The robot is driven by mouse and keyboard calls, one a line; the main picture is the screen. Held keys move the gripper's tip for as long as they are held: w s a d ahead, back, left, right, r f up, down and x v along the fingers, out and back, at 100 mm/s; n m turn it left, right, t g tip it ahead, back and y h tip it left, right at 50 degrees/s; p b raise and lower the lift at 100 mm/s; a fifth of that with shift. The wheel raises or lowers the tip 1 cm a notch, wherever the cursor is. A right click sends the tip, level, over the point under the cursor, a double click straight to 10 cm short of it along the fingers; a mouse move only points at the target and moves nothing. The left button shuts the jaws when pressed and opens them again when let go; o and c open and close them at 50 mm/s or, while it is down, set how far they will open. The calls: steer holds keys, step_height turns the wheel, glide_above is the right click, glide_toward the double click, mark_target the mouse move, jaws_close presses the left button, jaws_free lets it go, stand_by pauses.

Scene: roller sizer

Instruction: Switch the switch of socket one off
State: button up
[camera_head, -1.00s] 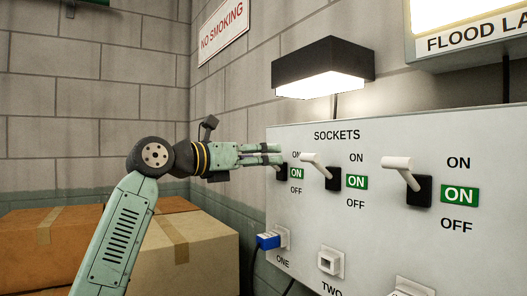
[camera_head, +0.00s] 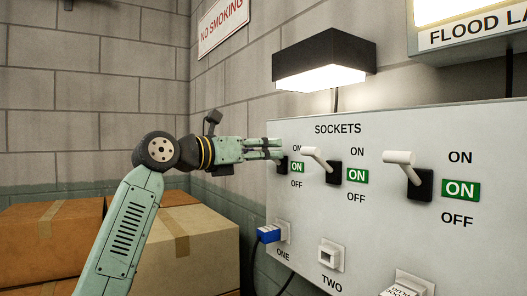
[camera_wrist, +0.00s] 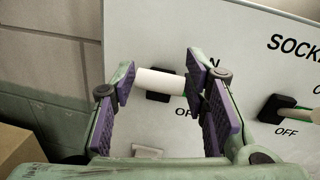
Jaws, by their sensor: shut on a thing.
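The sockets panel (camera_head: 400,135) carries three white-handled switches in a row. The switch of socket one is at the left, with its black base (camera_head: 284,166) partly behind my gripper (camera_head: 279,155). Its green sign (camera_head: 298,168) reads ON. In the wrist view its white handle (camera_wrist: 160,82) lies crosswise between the purple finger pads of my gripper (camera_wrist: 158,80). My gripper is shut on this handle; in the head view the fingers hide the handle.
The switch of socket two (camera_head: 318,160) is close to the right of my gripper, and the third switch (camera_head: 408,172) is farther right. Both signs read ON. A blue plug (camera_head: 269,234) sits in socket one below. Cardboard boxes (camera_head: 190,245) stand at the left.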

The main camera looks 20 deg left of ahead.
steer(key=shift+d, duration=0.2)
jaws_close()
